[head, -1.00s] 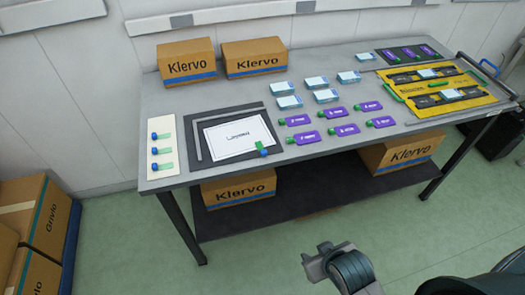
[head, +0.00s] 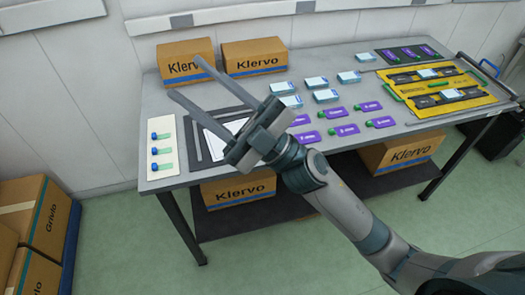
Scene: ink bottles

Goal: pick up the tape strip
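Several green strips with blue ends, which look like tape strips, are here. Three lie in a column on a white board at the table's left end: an upper strip (head: 161,135), a middle strip (head: 162,150) and a lower strip (head: 163,166). My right gripper (head: 184,77) is open and empty, held above the left part of the table with its long fingers apart, pointing up-left. It hides most of the white sheet (head: 213,150) on the dark mat, and the green and blue piece seen there earlier is hidden. My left gripper is not in view.
Two Klervo boxes (head: 187,52) stand at the table's back. Purple tags (head: 345,130) and small light-blue boxes (head: 326,95) lie mid-table. A yellow tray (head: 420,108) is at the right. More boxes stand on the lower shelf and on the floor at left.

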